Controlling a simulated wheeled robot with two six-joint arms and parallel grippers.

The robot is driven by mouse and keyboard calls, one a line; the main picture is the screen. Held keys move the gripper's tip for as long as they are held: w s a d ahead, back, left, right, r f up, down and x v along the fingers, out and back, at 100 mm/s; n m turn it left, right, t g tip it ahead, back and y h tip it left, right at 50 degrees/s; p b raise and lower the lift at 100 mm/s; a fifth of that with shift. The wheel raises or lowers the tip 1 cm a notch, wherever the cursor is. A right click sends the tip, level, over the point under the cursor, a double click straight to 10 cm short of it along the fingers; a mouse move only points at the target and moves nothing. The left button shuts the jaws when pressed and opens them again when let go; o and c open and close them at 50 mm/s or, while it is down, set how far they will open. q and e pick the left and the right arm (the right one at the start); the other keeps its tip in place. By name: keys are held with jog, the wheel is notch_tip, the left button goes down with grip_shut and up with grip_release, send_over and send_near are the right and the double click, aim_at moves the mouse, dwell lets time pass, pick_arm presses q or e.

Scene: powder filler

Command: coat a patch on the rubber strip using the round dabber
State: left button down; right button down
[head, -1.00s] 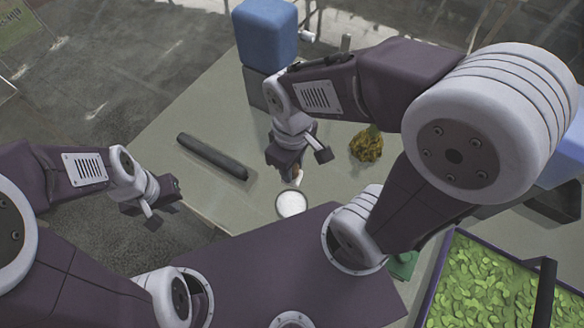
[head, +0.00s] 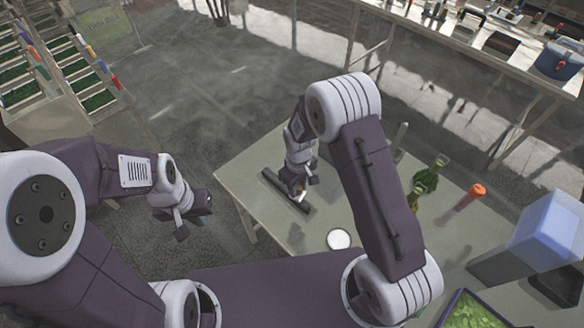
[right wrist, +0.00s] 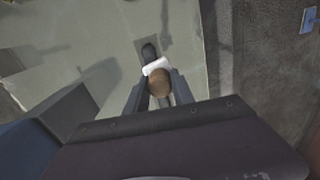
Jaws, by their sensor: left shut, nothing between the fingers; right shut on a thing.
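The rubber strip (head: 272,178) is a long dark bar lying on the table. My right gripper (head: 304,187) is over the strip, shut on the round dabber. In the right wrist view the dabber (right wrist: 160,82) shows a brown rounded handle between the fingers and a white pad at its far side. The pad overlaps the strip (right wrist: 149,50) there; I cannot tell whether it touches. A round dish of white powder (head: 338,239) stands on the table, nearer to me than the strip. My left gripper (head: 197,216) is shut and empty, off the table's left side.
Green bottles (head: 427,176) and an orange-capped container (head: 470,195) stand to the right. A blue-topped box (head: 548,232) and a tray of green leaves (head: 470,311) are at the lower right. Table surface (head: 245,165) around the strip's far end is clear.

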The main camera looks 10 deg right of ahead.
jog(key=shift+s+d+r, duration=0.3)
jog(key=shift+r, duration=0.05)
pick_arm(q)
jog(key=shift+w+d+r, duration=0.1)
jog(key=shift+d+r, duration=0.15)
jog(key=shift+r, duration=0.45)
pick_arm(e)
jog(key=shift+w+d+f, duration=0.1)
jog(key=shift+w+f, duration=0.05)
pick_arm(q)
jog(key=shift+f, duration=0.1)
